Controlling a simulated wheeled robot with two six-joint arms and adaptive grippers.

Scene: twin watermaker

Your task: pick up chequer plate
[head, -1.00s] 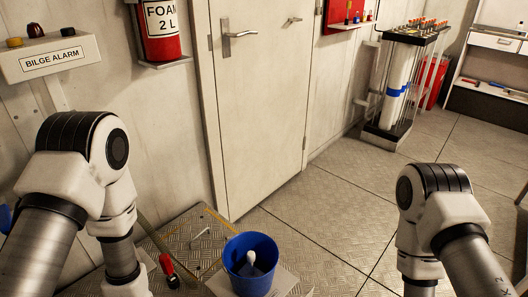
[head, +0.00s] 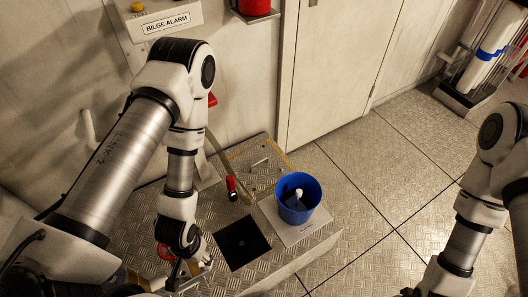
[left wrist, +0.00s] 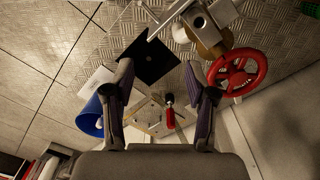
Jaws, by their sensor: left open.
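A panel of chequer plate with yellow edge strips and small handles (head: 262,163) lies at the back of the raised chequered platform, by the wall. I take it to be the chequer plate; it also shows between my fingers in the left wrist view (left wrist: 150,116), farther off. My left gripper (head: 195,268) is low over the platform's front left, apart from the panel. In the left wrist view its two fingers (left wrist: 158,78) are spread with nothing between them. My right gripper (head: 412,291) is at the bottom edge, partly cut off, its jaws unclear.
A blue bucket (head: 311,207) holding a white item stands on a pale sheet (head: 283,229). A black square (head: 243,243) is in the platform beside it. A red-handled lever (head: 232,187) stands behind. A red handwheel (left wrist: 239,72) is near my left gripper.

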